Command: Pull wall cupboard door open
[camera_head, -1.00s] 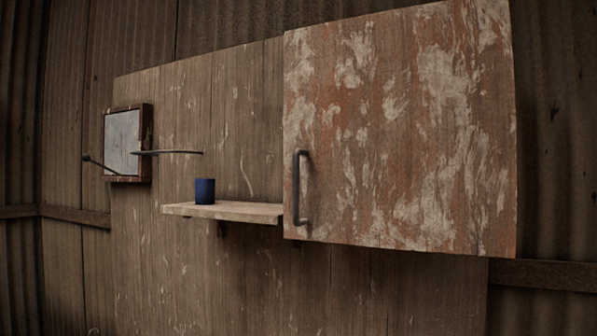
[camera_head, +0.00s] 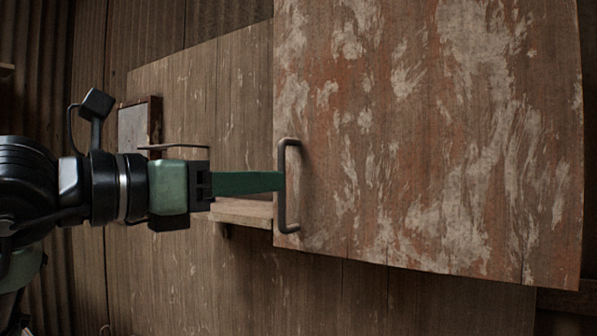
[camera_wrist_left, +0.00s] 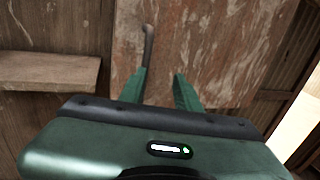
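The wall cupboard door (camera_head: 430,140) is a wooden panel with worn rust-red and pale paint. It looks closed. Its dark bar handle (camera_head: 283,215) stands upright near the door's left edge. My left gripper (camera_head: 279,181) reaches in from the left, with its green fingers level with the middle of the handle. In the left wrist view the two fingers (camera_wrist_left: 160,76) are spread apart in front of the door (camera_wrist_left: 215,45). The handle (camera_wrist_left: 149,42) runs down to the left fingertip there, and its lower part is hidden. I cannot tell whether they touch. My right gripper is not in view.
A wooden shelf (camera_head: 240,212) juts out left of the cupboard, partly behind my left gripper. A small framed panel (camera_head: 133,130) with a thin rod (camera_head: 175,147) is on the wall farther left. Corrugated metal lies behind the board.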

